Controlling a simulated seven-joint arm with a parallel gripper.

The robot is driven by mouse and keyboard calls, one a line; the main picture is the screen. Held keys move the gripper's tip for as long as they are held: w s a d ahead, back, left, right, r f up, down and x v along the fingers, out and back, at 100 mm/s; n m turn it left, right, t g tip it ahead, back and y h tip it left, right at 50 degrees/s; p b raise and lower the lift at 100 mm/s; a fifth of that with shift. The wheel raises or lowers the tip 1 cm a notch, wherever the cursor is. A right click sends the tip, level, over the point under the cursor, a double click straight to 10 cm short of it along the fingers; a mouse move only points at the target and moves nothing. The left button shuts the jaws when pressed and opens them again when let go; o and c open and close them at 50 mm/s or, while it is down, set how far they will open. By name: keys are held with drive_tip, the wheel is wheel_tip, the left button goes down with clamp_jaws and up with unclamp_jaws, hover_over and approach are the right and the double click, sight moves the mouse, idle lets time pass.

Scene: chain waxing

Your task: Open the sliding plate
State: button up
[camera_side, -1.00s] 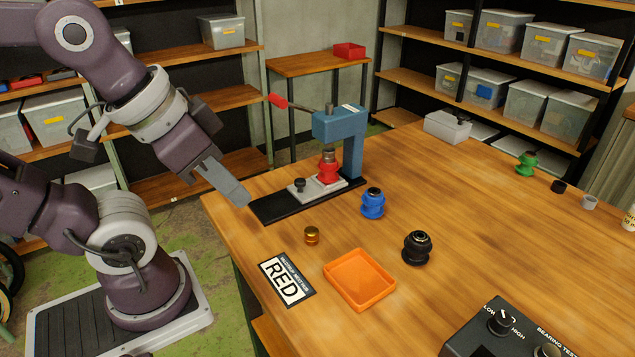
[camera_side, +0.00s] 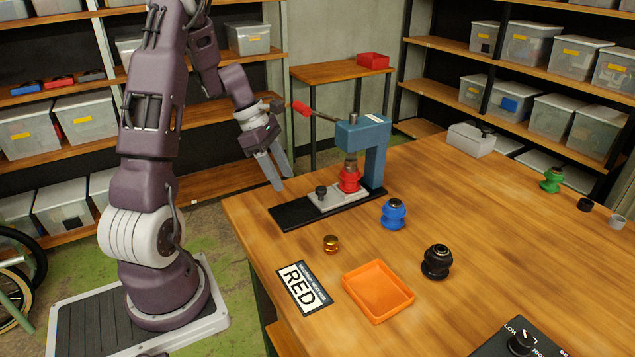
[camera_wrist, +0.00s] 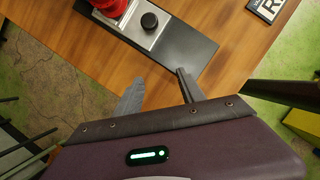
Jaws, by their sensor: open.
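The sliding plate is the light grey plate (camera_side: 334,198) on the black base (camera_side: 291,213) of the blue press (camera_side: 364,138). A black knob (camera_side: 321,191) stands on its near-left end and a red ringed part (camera_side: 349,180) is at its other end, under the press head. My gripper (camera_side: 284,182) is open and empty, pointing down above the left end of the base, left of the knob and apart from it. In the wrist view, the plate (camera_wrist: 141,36), knob (camera_wrist: 149,20) and red part (camera_wrist: 110,6) lie beyond my open fingers (camera_wrist: 159,76).
A press lever with a red handle (camera_side: 301,108) reaches out above my gripper. A blue part (camera_side: 394,214), a brass piece (camera_side: 331,243), a black part (camera_side: 437,262), an orange tray (camera_side: 378,291) and a RED label card (camera_side: 303,287) lie in front.

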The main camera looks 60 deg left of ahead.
sight(320, 188)
drive_tip(key=w+d, duration=0.6)
drive_tip(key=shift+w+d+f, duration=0.2)
drive_tip(key=shift+d+f, duration=0.15)
drive_tip(key=shift+f, duration=0.2)
drive_tip(key=shift+c, duration=0.2)
clamp_jaws()
drive_tip(key=shift+a, duration=0.1)
idle(0.6)
